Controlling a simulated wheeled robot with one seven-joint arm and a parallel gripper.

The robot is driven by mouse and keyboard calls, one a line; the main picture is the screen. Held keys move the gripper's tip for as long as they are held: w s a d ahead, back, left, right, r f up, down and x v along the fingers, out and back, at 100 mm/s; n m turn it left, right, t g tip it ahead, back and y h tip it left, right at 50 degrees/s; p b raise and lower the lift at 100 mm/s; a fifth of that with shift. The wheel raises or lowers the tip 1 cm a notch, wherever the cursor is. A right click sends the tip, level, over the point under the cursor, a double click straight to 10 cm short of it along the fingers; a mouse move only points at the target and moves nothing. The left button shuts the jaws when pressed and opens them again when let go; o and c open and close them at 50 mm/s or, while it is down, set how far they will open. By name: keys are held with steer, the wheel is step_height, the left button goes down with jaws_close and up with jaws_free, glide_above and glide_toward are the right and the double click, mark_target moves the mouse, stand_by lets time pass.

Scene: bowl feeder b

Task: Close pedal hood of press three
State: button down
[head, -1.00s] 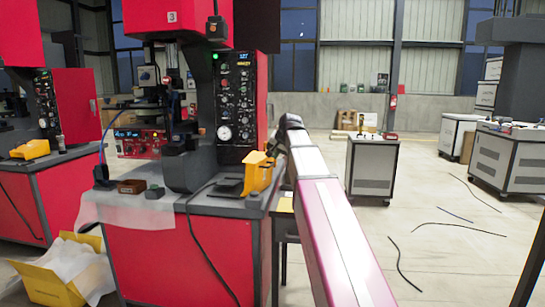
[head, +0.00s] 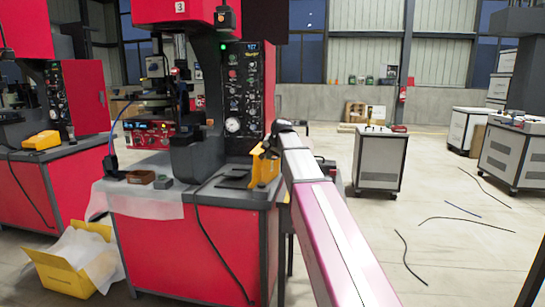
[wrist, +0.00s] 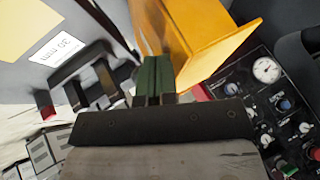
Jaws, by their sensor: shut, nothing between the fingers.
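Press three (head: 125,235) is the red machine with a "3" label at its top. Its yellow pedal hood (head: 264,166) stands raised, upright, at the right end of the bench top. A flat black pedal plate (head: 236,176) lies left of it, uncovered. My gripper (head: 268,150) is at the hood's upper right, partly hidden by my arm. In the wrist view my gripper (wrist: 152,62) is shut and empty, with dark green fingers together. The yellow hood (wrist: 222,48) is right beside the fingers there; I cannot tell if they touch.
A dark control panel with a gauge (head: 243,100) stands behind the hood. A brown box (head: 141,177) and a black cable are on the bench. A second red press with a lowered yellow hood (head: 42,140) is at left. A grey cabinet (head: 378,165) stands right on open floor.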

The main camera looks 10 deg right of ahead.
steer(key=shift+r, duration=0.1)
steer(key=w+a+n+g+h, duration=0.1)
steer(key=w+a+h, duration=0.2)
steer(key=a, duration=0.7)
steer(key=w+a+n+g+h, duration=0.1)
steer(key=w+a+g+h, duration=0.1)
steer(key=a+h, duration=0.4)
steer(key=shift+w+a+f+n, duration=0.35)
steer(key=shift+w+a, duration=0.35)
steer(key=shift+a, duration=1.35)
